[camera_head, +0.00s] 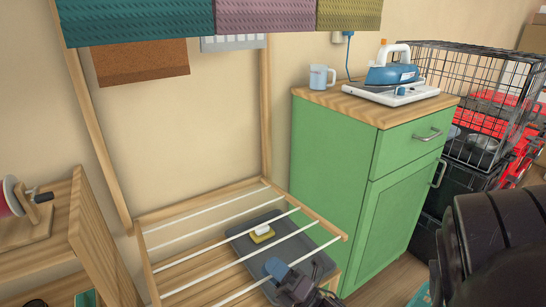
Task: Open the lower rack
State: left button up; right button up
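The lower rack (308,211) is a wooden frame with several white rods, between two wooden uprights. It is swung out from the uprights and looks roughly level; its near end runs out of the picture. My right gripper (279,274), grey and dark with a bluish tip, is at the bottom centre, beside or over the rack's near right part. I cannot tell if it touches the rack, or if its fingers are open or shut. A large black part of my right arm fills the lower right corner. My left gripper is not in view.
A grey tray (240,229) with a yellow and white item (262,233) lies below the rods. A green cabinet (331,165) stands close on the right, with an iron (393,73) and mug (321,77) on top. A wooden shelf (91,235) stands left. Towels (265,16) hang above.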

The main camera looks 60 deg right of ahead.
jog(key=shift+s+a, duration=0.1)
jog(key=shift+s, duration=0.05)
dwell(0.3)
jog(key=v, duration=1.1)
jog(key=shift+r, duration=0.1)
